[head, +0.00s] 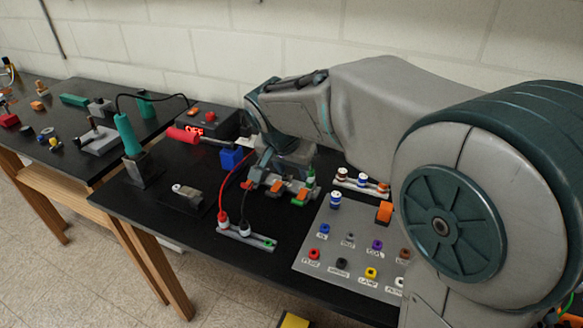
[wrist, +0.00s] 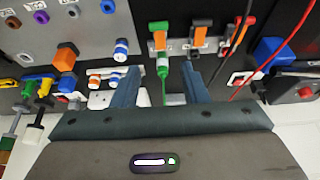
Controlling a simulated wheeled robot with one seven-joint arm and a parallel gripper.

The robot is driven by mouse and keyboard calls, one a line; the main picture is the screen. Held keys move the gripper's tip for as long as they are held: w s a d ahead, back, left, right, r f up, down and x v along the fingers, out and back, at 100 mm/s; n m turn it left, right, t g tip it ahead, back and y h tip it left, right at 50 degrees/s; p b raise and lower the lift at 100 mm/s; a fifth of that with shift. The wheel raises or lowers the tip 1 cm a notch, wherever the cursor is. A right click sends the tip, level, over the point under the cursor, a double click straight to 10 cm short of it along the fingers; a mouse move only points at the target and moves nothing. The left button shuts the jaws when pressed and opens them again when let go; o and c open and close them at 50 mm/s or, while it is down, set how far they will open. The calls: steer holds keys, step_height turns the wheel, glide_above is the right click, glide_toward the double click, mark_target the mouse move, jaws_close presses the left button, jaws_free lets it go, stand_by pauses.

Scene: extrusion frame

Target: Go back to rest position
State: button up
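My gripper (head: 283,168) is at the end of my arm, low over the middle of the near black table, close above a row of orange-levered connectors (head: 278,187). In the wrist view, the two fingers of my gripper (wrist: 160,78) stand wide apart. A green piece (wrist: 162,66) shows in the gap between them, beyond the fingertips, below a green and orange connector (wrist: 158,38). Neither finger visibly touches it. My arm hides part of the table and wall in the head view.
A grey panel (head: 325,258) with coloured, labelled sockets lies right of the connectors. Red and black leads rise from a grey strip (head: 262,241) close to my gripper. A blue block (head: 231,158), a red-display box (head: 214,120) and a green-handled tool (head: 127,133) stand left.

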stand_by(0.3)
steer(key=s+d+f+n+g+y, duration=0.1)
steer(key=s+d+f+n, duration=0.2)
steer(key=s+d, duration=1.5)
steer(key=shift+s+n+y, duration=0.3)
steer(key=shift+s+n, duration=0.2)
steer(key=shift+s, duration=0.15)
